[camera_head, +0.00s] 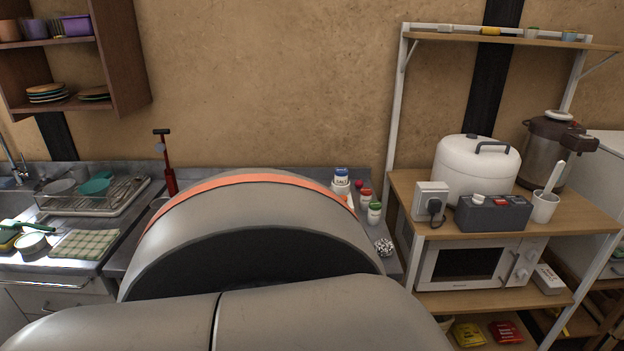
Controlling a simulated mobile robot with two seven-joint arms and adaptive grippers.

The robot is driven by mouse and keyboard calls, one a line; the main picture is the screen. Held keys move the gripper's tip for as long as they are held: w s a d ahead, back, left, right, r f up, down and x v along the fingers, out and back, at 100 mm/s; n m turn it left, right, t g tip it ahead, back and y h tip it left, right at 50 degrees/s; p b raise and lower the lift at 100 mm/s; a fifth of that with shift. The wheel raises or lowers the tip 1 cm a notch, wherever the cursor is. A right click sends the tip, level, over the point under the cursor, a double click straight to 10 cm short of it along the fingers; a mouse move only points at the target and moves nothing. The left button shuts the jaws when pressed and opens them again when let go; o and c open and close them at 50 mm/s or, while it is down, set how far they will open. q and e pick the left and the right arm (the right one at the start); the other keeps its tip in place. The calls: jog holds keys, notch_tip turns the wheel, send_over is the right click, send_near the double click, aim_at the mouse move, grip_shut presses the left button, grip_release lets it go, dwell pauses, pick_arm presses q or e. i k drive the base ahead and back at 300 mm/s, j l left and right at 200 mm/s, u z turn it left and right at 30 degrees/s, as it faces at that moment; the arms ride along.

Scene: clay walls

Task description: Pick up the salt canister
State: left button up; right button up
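The salt canister (341,182) is white with a blue top and dark lettering. It stands upright on the grey counter near the back wall. My own large grey arm link with an orange band fills the lower middle of the view and hides part of the counter beside the canister. Neither of my grippers shows in this view, so I cannot see where they are relative to the canister.
A red-capped jar (365,198) and a green-capped jar (375,212) stand close right of the canister. A shelf (405,189) with a rice cooker (476,166) rises farther right. A dish rack (95,195) and red pump (168,172) stand left.

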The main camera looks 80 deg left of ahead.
aim_at(341, 174)
jog(key=u, duration=2.35)
